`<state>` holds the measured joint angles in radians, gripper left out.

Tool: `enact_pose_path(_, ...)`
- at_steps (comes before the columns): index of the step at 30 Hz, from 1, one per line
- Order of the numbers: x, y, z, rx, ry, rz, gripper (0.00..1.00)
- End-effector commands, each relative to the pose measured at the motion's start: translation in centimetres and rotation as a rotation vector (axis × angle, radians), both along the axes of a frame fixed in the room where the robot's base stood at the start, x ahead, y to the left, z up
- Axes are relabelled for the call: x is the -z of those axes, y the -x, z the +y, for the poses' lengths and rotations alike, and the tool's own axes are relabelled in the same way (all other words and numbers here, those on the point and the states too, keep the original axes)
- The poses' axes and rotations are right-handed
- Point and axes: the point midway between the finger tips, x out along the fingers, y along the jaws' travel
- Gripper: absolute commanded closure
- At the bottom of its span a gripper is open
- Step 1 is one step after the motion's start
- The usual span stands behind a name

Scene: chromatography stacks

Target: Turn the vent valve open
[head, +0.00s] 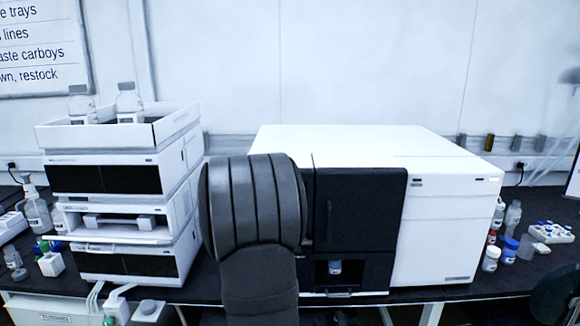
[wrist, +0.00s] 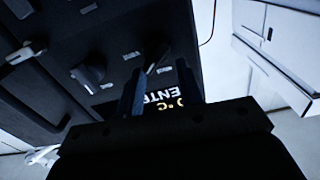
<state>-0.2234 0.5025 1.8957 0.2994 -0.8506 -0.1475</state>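In the wrist view my gripper (wrist: 160,80) has its two dark fingers apart, with nothing seen between the tips except the panel behind. They point at a dark panel (wrist: 118,28) that carries several knobs. One small dark knob (wrist: 155,56) is just beyond the fingertips, and a larger dark knob (wrist: 88,76) is to their left. White letters reading "ENT" and yellow marks (wrist: 180,108) show partly between the fingers. I cannot tell for sure which knob is the vent valve. In the head view my gripper is hidden behind my dark arm.
A light lever-like knob (wrist: 26,52) is at the wrist view's left. The head view shows a large white instrument (head: 447,225) with a black front (head: 360,210), a stack of white modules (head: 120,215) at left, and bottles (head: 508,248) at right.

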Motion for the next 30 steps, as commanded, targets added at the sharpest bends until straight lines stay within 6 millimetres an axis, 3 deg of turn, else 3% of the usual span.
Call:
enact_pose_path(6, 0.0, 0.0, 0.0, -0.001, 0.001, 0.001, 0.67)
enact_pose_path(9, 0.1, 0.3, 0.1, -0.002, 0.011, 0.001, 0.46)
enact_pose_path(11, 0.1, 1.0, 0.3, -0.003, 0.040, 0.001, 0.42)
enact_pose_path(14, 0.3, 3.5, 0.7, -0.005, 0.142, 0.002, 0.42)
enact_pose_path(21, 1.0, 12.3, 0.9, -0.006, 0.528, 0.001, 0.42)
enact_pose_path(24, 1.2, 14.8, 0.7, -0.004, 0.651, 0.000, 0.42)
enact_pose_path(27, 1.4, 16.3, 0.4, -0.001, 0.723, 0.001, 0.42)
enact_pose_path(30, 1.5, 16.5, 0.3, 0.001, 0.752, 0.000, 0.42)
